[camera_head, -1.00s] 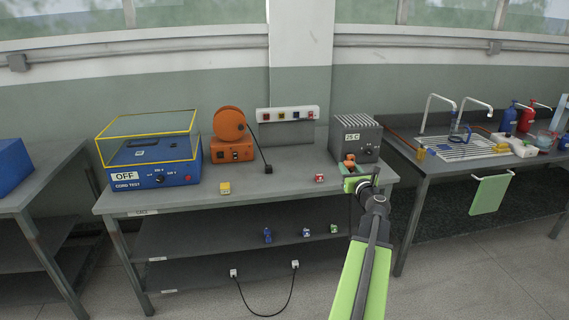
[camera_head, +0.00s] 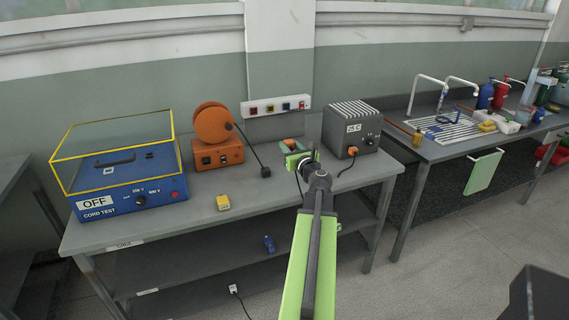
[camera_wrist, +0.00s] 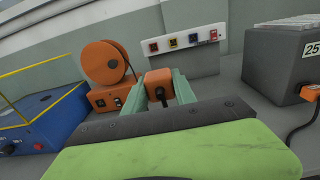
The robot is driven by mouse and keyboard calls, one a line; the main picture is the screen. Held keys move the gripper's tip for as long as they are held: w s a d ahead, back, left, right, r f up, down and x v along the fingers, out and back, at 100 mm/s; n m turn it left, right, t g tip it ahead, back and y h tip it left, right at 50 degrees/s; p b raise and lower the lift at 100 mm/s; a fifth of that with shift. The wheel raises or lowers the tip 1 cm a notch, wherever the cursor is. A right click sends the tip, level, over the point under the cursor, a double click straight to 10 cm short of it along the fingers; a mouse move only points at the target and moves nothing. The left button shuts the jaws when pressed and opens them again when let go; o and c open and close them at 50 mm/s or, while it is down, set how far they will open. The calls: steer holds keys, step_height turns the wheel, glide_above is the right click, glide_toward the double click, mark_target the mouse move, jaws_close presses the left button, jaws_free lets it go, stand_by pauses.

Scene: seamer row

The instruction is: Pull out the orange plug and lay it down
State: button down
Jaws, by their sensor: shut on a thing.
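The orange plug (camera_head: 290,143) is held in my gripper (camera_head: 293,152), above the grey bench near its middle. In the wrist view the plug (camera_wrist: 158,78) is an orange block between the two green fingers (camera_wrist: 160,88), with a dark part on its near face. A second orange piece (camera_head: 352,150) with a black cord is on the front of the grey 25 C box (camera_head: 352,128), apart from my gripper. It also shows at the right edge of the wrist view (camera_wrist: 309,94). The plug's underside is hidden.
An orange reel unit (camera_head: 217,153) and a blue cord tester (camera_head: 130,190) marked OFF stand to the left. A socket strip (camera_head: 275,106) is on the wall behind. Bare bench (camera_head: 180,222) shows at the front left.

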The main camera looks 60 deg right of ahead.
mark_target(287, 184)
steer(key=w+f+b, duration=0.1)
steer(key=f, duration=0.2)
steer(key=d+f+g+y+b, duration=0.1)
steer(key=f+b, duration=0.1)
steer(key=f, duration=0.1)
steer(key=w+d+f+g+b, duration=0.1)
steer(key=f, duration=0.3)
steer(key=shift+w+d+f+y, duration=0.1)
steer(key=shift+w+y, duration=0.2)
steer(key=shift+w, duration=0.05)
step_height(287, 184, down, 7)
steer(key=b, duration=0.7)
steer(key=c, duration=0.9)
jaws_free()
steer(key=shift+c, duration=0.2)
